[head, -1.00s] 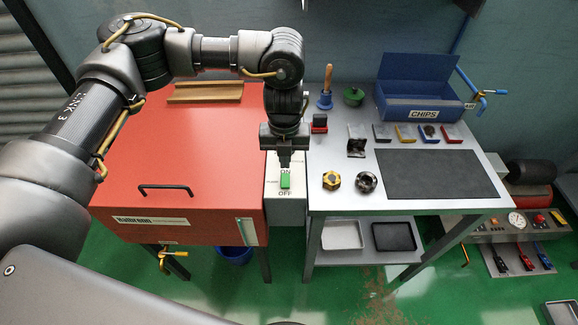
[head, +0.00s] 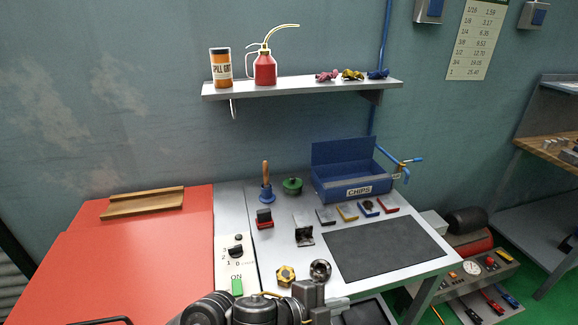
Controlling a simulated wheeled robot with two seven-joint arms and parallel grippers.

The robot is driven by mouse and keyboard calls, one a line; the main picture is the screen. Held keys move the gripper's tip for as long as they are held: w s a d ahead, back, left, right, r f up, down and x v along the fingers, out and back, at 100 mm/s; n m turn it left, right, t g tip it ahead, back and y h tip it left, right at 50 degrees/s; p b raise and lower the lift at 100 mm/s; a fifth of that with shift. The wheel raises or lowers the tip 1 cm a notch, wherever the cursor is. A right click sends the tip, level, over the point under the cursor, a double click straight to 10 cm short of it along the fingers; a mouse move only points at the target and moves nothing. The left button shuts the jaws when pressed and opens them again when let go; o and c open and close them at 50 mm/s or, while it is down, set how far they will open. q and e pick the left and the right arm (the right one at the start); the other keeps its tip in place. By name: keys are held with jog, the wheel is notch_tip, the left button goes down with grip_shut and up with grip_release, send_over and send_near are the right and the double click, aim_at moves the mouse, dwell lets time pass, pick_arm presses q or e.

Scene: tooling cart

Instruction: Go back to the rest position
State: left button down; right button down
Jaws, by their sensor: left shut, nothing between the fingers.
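My left gripper (head: 310,296) shows at the bottom edge of the head view, just in front of the steel cart top (head: 290,228). Its fingers look closed, with nothing seen between them. Part of my left arm shows beside it, and the rest is cut off by the frame. The switch panel (head: 238,262) with a green ON switch (head: 237,287) stands to the left of the gripper, apart from it. My right gripper is not in view.
A red cabinet (head: 140,250) fills the left. The cart top holds a yellow hex piece (head: 286,275), a dark ring (head: 320,270), a black mat (head: 385,250) and a blue CHIPS bin (head: 350,180). A wall shelf (head: 300,90) hangs above.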

pick_arm(q)
jog(key=s+a+f+n+t+y, duration=0.15)
jog(key=a+f+n+y, duration=0.25)
jog(key=a+n, duration=0.4)
jog(key=a+f+n+t+y, duration=0.25)
jog(key=a+f+n, duration=0.3)
jog(key=a, duration=0.45)
jog(key=s+a+f+n+g+y, duration=0.3)
jog(key=s+a+f+n, duration=0.1)
jog(key=s+a, duration=0.5)
jog(key=s+a+f+n+g+y, duration=0.3)
jog(key=s+a+n, duration=0.1)
jog(key=s+a, duration=0.4)
notch_tip(320, 180, down, 28)
jog(key=s+g, duration=0.1)
jog(key=s+a+f+g, duration=0.1)
jog(key=s+a+f, duration=0.1)
jog(key=s+f, duration=1.2)
jog(key=shift+s+a+g, duration=0.25)
jog(key=shift+s+g, duration=0.05)
jog(key=shift+s, duration=0.75)
